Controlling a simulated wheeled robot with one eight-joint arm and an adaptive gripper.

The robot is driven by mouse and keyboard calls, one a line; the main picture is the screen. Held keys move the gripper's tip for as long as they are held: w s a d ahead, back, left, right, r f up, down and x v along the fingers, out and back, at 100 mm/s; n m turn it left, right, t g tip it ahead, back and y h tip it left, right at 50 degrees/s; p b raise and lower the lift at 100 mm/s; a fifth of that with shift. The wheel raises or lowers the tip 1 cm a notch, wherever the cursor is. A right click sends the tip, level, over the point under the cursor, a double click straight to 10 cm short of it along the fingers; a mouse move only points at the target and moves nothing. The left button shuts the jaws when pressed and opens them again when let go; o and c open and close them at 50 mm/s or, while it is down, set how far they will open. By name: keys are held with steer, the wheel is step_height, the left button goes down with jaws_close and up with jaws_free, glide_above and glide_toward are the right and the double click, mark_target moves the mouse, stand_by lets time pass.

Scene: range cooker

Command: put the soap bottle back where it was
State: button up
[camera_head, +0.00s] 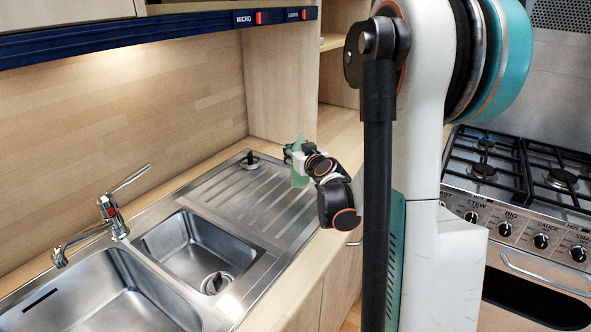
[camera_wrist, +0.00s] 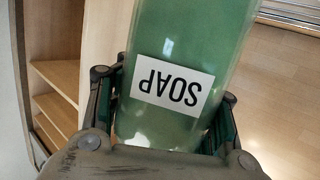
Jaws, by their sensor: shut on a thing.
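The soap bottle (camera_wrist: 190,60) is green and see-through, with a white label that reads SOAP, upside down in the wrist view. My gripper (camera_wrist: 175,125) is shut on it, with a dark finger on each side of the bottle. In the head view the bottle (camera_head: 299,177) is small and roughly upright, held over the right part of the ribbed steel drainboard (camera_head: 238,208). My gripper (camera_head: 291,153) partly covers it there. I cannot tell whether the bottle's base touches the drainboard or hangs above it.
A sink with a large basin (camera_head: 95,295) and a smaller basin (camera_head: 195,248) lies to the left, with a tap (camera_head: 112,215). A small black and steel plug (camera_head: 250,160) sits at the drainboard's back. Wooden panels and shelves (camera_head: 335,42) stand behind. A range cooker (camera_head: 520,190) is at right.

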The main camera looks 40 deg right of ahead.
steer(key=shift+f+b, duration=0.9)
steer(key=shift+f, duration=1.4)
steer(key=shift+f, duration=0.1)
steer(key=shift+f, duration=0.15)
steer(key=o, duration=1.6)
steer(key=shift+c, duration=0.2)
steer(key=p+v, duration=0.3)
steer(key=v, duration=0.9)
steer(key=shift+r, duration=0.3)
